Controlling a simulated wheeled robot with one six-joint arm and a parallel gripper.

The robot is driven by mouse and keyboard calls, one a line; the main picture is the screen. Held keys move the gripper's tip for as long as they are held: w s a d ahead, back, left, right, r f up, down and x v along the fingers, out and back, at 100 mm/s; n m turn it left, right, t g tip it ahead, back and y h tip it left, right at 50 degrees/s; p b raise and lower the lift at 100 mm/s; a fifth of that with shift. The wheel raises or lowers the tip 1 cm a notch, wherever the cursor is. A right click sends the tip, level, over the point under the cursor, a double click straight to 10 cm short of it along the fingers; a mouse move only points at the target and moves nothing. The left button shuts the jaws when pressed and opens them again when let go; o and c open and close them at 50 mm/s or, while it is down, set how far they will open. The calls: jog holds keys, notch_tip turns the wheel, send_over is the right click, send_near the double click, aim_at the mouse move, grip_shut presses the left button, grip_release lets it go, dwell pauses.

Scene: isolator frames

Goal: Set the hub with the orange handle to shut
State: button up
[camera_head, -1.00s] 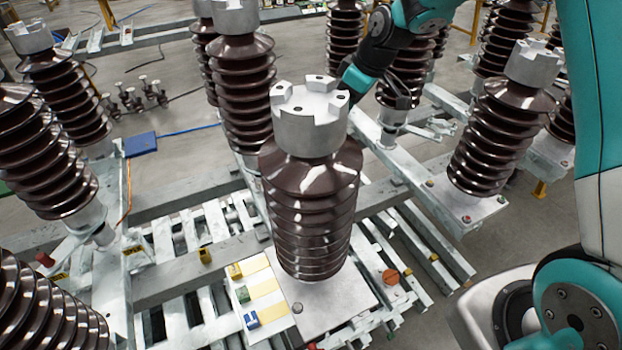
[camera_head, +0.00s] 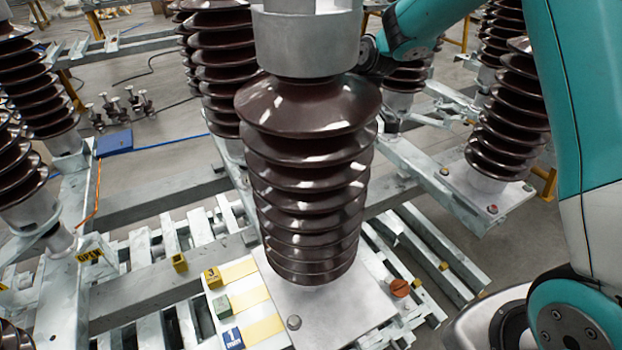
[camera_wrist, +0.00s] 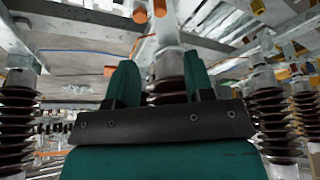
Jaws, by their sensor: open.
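A thin orange rod (camera_head: 88,196), which may be the orange handle, stands at the left in the head view. It is beside a grey hub (camera_head: 60,238) under a brown insulator. A yellow tag (camera_head: 90,256) reading OPEN is close by. In the wrist view, orange cylinder ends (camera_wrist: 140,15) show at the top; I cannot tell whether they belong to that hub. My gripper (camera_wrist: 160,82) is open, its two teal fingers apart, with a brown insulator visible beyond the gap. Nothing is seen between the fingers. In the head view, the fingers are hidden behind the central insulator.
The large central insulator (camera_head: 308,175) stands close, on a pale base plate. Numbered blocks (camera_head: 232,337) and an orange-red round knob (camera_head: 399,288) are near its base. More insulators (camera_head: 512,115) and steel beams surround it. Grey floor shows beyond a blue box (camera_head: 114,142).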

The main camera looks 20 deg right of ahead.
jog(key=p+x, duration=0.4)
jog(key=x, duration=1.3)
